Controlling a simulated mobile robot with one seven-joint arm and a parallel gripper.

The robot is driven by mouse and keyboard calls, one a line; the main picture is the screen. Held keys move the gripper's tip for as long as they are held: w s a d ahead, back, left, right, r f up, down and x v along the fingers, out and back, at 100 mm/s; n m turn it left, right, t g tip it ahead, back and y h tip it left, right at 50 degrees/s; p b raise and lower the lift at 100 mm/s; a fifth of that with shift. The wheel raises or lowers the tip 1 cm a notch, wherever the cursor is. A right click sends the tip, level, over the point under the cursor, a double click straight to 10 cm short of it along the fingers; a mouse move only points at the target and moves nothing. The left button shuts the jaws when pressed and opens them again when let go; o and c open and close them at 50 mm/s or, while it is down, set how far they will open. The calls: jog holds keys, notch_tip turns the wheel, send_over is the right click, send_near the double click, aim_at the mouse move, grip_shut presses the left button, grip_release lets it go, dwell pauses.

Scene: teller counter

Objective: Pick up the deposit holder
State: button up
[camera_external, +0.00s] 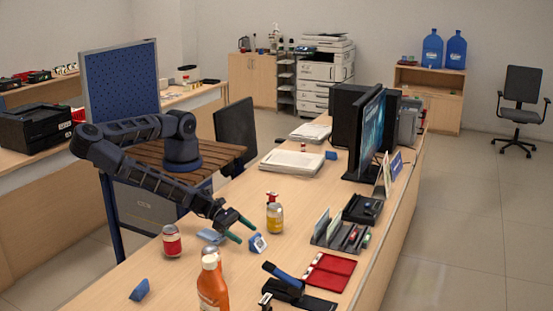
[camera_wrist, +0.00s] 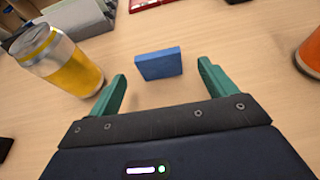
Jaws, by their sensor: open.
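A small blue holder (camera_external: 258,243) with a white, marked front face stands on the counter, and I take it to be the deposit holder. In the wrist view the blue holder (camera_wrist: 158,63) shows its plain back, upright on the wood. My gripper (camera_external: 243,231) is open and low over the counter, just left of the holder. In the wrist view the green fingers of my gripper (camera_wrist: 162,72) are spread, with the holder ahead between their lines and nothing held. Contact with the fingers cannot be made out.
An orange bottle (camera_external: 212,286) stands in front, and a red-labelled jar (camera_external: 172,241) to the left. A grey slip tray (camera_external: 325,240), red tray (camera_external: 330,272) and stapler (camera_external: 290,287) lie to the right.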

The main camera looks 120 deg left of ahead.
aim_at(259, 242)
jog(key=shift+x, duration=4.3)
jog(key=shift+r, duration=0.1)
jog(key=c, duration=1.1)
notch_tip(259, 242, up, 20)
